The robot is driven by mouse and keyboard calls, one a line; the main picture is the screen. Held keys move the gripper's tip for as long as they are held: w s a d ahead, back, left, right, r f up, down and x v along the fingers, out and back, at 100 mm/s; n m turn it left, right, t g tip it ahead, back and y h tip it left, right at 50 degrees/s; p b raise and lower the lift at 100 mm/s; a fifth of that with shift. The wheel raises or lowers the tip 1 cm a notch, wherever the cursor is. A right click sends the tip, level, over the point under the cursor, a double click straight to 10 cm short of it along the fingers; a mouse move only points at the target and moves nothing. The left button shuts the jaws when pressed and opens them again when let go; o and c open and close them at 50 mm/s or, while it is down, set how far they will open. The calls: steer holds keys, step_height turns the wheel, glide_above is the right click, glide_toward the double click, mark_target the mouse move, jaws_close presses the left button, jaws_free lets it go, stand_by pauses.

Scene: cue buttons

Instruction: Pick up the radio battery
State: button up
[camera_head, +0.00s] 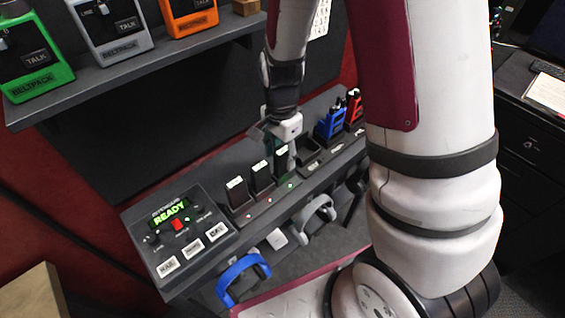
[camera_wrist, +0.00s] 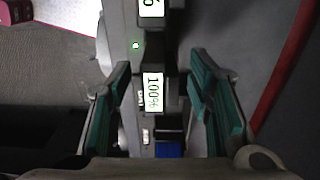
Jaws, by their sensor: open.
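Several radio batteries stand upright in a row of charger slots. In the head view, two dark batteries with white labels, one (camera_head: 238,191) and another (camera_head: 261,176), stand left of my gripper (camera_head: 286,150). A third battery (camera_head: 281,158) is right at my gripper and partly covered by it. In the wrist view, a battery with a "100%" display (camera_wrist: 153,93) lies between the two teal-padded fingers of my open gripper (camera_wrist: 160,72), with gaps on both sides. Another battery's display (camera_wrist: 151,8), cut off at the top edge, lies beyond the fingers.
A control panel reading "READY" (camera_head: 170,213) is at the left end of the desk. Blue (camera_head: 330,123) and red (camera_head: 354,106) radios stand at the right. Headsets, one blue (camera_head: 243,271), hang along the front. A shelf of beltpacks (camera_head: 120,60) is above left.

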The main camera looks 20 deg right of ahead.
steer(key=shift+c, duration=0.2)
jaws_close()
steer(key=shift+r, duration=0.1)
